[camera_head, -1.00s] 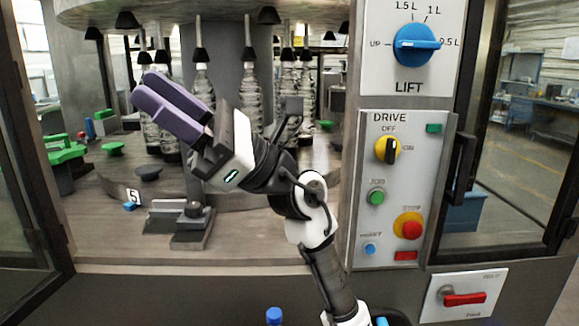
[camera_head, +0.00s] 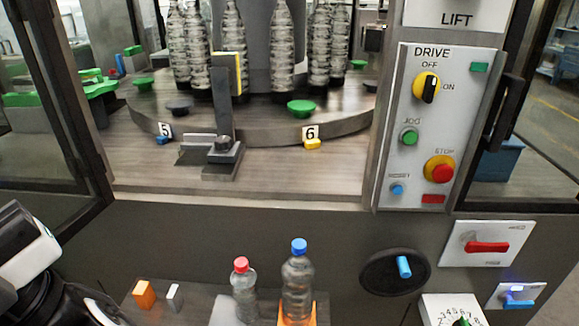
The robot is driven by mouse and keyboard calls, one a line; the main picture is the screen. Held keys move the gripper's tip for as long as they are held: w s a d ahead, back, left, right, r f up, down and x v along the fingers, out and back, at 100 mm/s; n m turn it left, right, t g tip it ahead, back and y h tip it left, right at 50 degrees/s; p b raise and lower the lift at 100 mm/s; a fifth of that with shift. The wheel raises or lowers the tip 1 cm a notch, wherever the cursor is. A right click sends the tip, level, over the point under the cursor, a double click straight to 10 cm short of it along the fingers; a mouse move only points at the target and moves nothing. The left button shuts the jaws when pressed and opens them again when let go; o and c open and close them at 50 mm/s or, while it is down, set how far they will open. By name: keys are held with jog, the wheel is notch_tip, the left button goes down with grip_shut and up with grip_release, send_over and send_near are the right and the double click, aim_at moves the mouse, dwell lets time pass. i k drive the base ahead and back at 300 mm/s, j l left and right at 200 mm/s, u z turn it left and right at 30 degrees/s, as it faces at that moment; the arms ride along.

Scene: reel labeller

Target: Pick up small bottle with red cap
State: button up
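The small bottle with the red cap (camera_head: 243,293) stands upright on the low shelf at the bottom middle. It is clear, and its lower end is near the bottom edge of the picture. A taller clear bottle with a blue cap (camera_head: 297,288) stands close on its right, in an orange holder (camera_head: 297,317). White and black parts of my arm show at the lower left, well apart from the bottles. My gripper's fingers are out of the picture.
An orange block (camera_head: 144,294) and a small white block (camera_head: 175,297) lie left of the red-capped bottle. A black handwheel (camera_head: 394,272) with a blue knob sticks out at right. The machine's turntable (camera_head: 255,124) with several bottles is above, behind the front ledge (camera_head: 300,183).

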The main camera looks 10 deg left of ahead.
aim_at(244, 279)
jog(key=i+l, duration=0.15)
jog(key=l, duration=0.2)
jog(key=i+l, duration=0.1)
jog(key=l, duration=0.25)
jog(key=i+l, duration=0.15)
jog(key=l, duration=0.2)
jog(key=l+u, duration=0.1)
jog(key=u, duration=0.65)
jog(key=l+u, duration=0.15)
jog(key=u, duration=1.4)
